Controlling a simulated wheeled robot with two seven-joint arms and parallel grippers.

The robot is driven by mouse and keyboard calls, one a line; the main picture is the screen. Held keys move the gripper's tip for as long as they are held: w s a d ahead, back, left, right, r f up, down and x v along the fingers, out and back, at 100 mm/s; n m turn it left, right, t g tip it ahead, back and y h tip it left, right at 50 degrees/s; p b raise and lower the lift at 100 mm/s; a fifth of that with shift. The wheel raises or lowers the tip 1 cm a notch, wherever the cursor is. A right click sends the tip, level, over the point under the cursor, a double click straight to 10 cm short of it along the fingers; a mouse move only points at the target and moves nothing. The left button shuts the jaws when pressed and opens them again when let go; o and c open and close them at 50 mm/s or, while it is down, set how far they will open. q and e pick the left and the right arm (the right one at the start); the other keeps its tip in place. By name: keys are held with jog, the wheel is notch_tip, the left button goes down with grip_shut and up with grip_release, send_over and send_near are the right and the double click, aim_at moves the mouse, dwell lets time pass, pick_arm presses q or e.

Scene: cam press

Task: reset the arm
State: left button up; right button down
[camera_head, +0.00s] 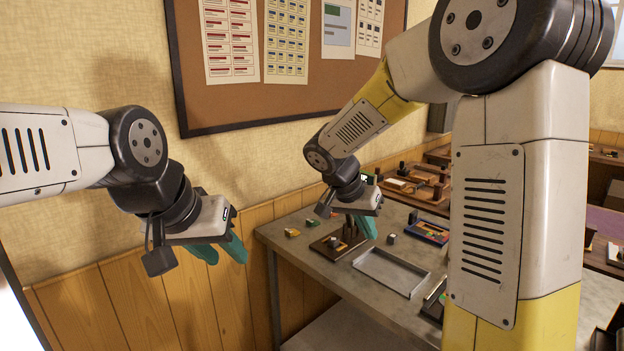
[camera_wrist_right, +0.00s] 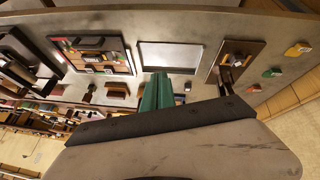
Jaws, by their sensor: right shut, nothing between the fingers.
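My left gripper (camera_head: 226,254) hangs at the left, in front of the wood panelling and clear of the table. Its two teal fingers stand apart with nothing between them. My right gripper (camera_head: 369,230) is above the table, beside the cam press, with its teal fingers together and empty. In the right wrist view the closed fingers (camera_wrist_right: 158,92) point toward the tabletop. The cam press (camera_head: 338,243) is a small dark device on a brown base, partly behind the right gripper. It also shows in the right wrist view (camera_wrist_right: 235,65).
A shallow grey tray (camera_head: 357,262) lies on the grey table (camera_head: 290,240), right of the press. A blue-edged board (camera_head: 428,232) is further right. A pinboard (camera_head: 290,110) hangs on the wall behind.

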jog(key=s+r+n+t+y, duration=0.1)
jog(key=s+r+n+y, duration=0.2)
jog(key=s, duration=0.7)
jog(key=s+d+r+n+t+y, duration=0.1)
jog(key=s+r+n+y, duration=0.3)
jog(key=s, duration=0.6)
jog(key=shift+s+r+t, duration=0.2)
jog(key=shift+r+t, duration=0.2)
jog(key=shift+t, duration=0.1)
